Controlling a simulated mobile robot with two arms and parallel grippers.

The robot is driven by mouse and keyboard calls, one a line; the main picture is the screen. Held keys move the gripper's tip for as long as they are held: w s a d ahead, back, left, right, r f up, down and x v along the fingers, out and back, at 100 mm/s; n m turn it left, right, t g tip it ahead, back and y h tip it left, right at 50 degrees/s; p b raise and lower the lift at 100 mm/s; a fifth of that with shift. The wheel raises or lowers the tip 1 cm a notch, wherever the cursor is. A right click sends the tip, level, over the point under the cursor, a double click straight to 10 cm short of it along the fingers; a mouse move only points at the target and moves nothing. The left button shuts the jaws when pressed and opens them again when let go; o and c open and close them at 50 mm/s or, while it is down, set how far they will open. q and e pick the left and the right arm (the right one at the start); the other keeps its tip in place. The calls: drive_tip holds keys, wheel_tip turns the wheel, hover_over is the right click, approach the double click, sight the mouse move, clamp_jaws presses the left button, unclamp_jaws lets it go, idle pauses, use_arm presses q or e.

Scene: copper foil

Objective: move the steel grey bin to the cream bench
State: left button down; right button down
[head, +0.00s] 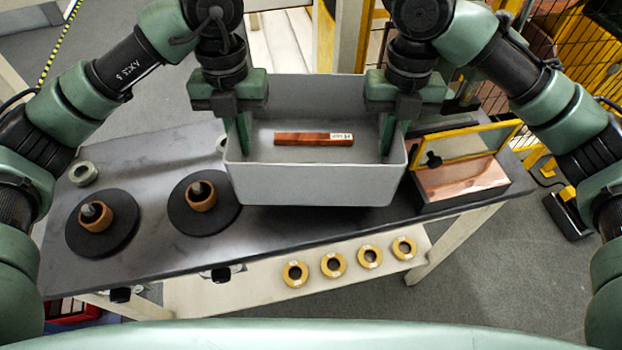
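The steel grey bin (315,186) is an open rectangular box in the middle of the head view, over a dark-topped bench (300,222). A copper-coloured bar with a small white label (312,139) lies inside it. My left gripper (242,130) is at the bin's left wall, with a finger inside the wall. My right gripper (388,128) is at the right wall in the same way. Both appear shut on the walls; the outer fingers are partly hidden. The bin looks level and seems held above the dark top. I cannot tell which surface is the cream bench.
Two dark discs with copper-coloured rings (92,222) (200,197) sit on the dark top at left. A yellow-framed clear guard over a copper block (463,178) stands close to the bin's right. Several yellow rings (333,264) lie on the cream lower shelf (245,292).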

use_arm(q)
drive_tip(key=shift+w+f, duration=0.1)
drive_tip(key=shift+f, duration=0.5)
use_arm(e)
drive_tip(key=shift+w+d+f, duration=0.1)
drive_tip(key=shift+d+f, duration=0.05)
drive_tip(key=shift+f, duration=0.45)
use_arm(q)
drive_tip(key=shift+r, duration=0.1)
use_arm(e)
drive_tip(key=shift+r, duration=0.1)
use_arm(q)
drive_tip(key=shift+b, duration=0.3)
use_arm(e)
drive_tip(key=shift+f, duration=0.2)
